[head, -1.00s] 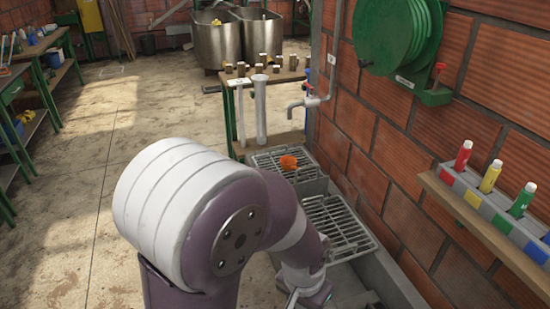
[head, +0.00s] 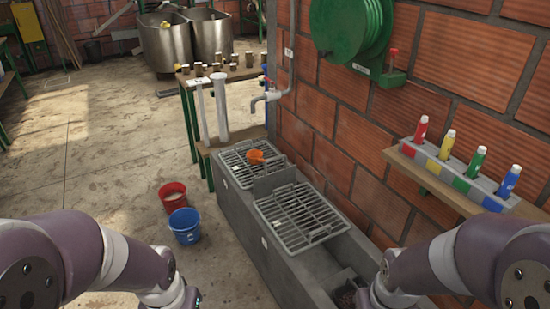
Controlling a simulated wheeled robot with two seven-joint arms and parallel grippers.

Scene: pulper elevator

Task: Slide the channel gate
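A concrete channel (head: 244,225) runs along the brick wall with two metal grates over it, a far one (head: 237,163) and a near one (head: 300,222). Between the grates stands a grey upright plate (head: 275,180), which looks like the channel gate; I cannot tell how far it is slid. An orange scoop (head: 257,156) lies on the far grate beside the plate. My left arm ends at the bottom edge, left of the channel. My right arm ends at the bottom edge, right of the channel's near end. Both grippers are cut off below the picture.
A red bucket (head: 173,197) and a blue bucket (head: 185,226) stand on the floor left of the channel. A wall tap (head: 268,97) and a green hose reel (head: 350,35) are on the wall. A shelf with coloured bottles (head: 450,190) juts out at the right.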

